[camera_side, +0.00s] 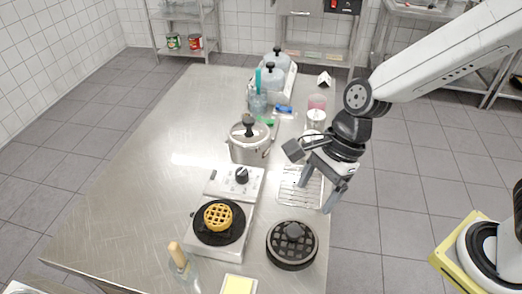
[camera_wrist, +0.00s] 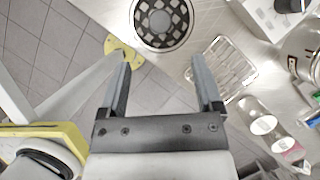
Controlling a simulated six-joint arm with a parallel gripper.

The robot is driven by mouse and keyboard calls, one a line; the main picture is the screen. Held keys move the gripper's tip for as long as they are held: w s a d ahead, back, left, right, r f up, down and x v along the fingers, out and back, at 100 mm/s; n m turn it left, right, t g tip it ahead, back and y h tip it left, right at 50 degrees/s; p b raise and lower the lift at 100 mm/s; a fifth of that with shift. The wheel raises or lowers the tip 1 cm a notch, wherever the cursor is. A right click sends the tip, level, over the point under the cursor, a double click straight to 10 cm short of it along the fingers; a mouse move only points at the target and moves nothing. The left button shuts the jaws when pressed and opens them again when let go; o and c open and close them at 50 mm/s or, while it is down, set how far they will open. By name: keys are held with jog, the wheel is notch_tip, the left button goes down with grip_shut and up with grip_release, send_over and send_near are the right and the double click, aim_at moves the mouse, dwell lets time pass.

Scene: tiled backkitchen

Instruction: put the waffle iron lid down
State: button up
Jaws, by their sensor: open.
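The waffle iron (camera_side: 222,250) stands at the front of the steel table, with a golden waffle (camera_side: 218,215) on its round black plate. The lid (camera_side: 281,258), a round black disc with a grid pattern and a central knob, lies on the table right of the iron, apart from it. It also shows at the top of the wrist view (camera_wrist: 141,33). My gripper (camera_side: 320,188) is open and empty, above the table's right side, behind the lid in the side view. In the wrist view my gripper (camera_wrist: 161,62) has its fingers spread, with the lid beyond the gap between them.
A wire rack (camera_side: 290,190) lies below my gripper. A lidded steel pot (camera_side: 250,152) stands behind the iron's control panel. A glass with a wooden-handled tool (camera_side: 180,265) and a yellow-topped block (camera_side: 238,285) are in front. The table's left side is clear.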

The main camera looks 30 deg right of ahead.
jog(key=shift+d+r, duration=0.3)
jog(key=shift+r, duration=0.35)
jog(key=d+f+n+t+h, duration=0.1)
jog(key=d+f+n+h, duration=0.1)
jog(key=d+n, duration=0.7)
jog(key=w+d+f+n+t+h, duration=0.1)
jog(key=d+f+n+h, duration=0.1)
jog(key=d+n, duration=0.7)
jog(key=shift+w+d+f+t, duration=0.2)
jog(key=shift+f+t, duration=0.1)
jog(key=shift+f, duration=0.15)
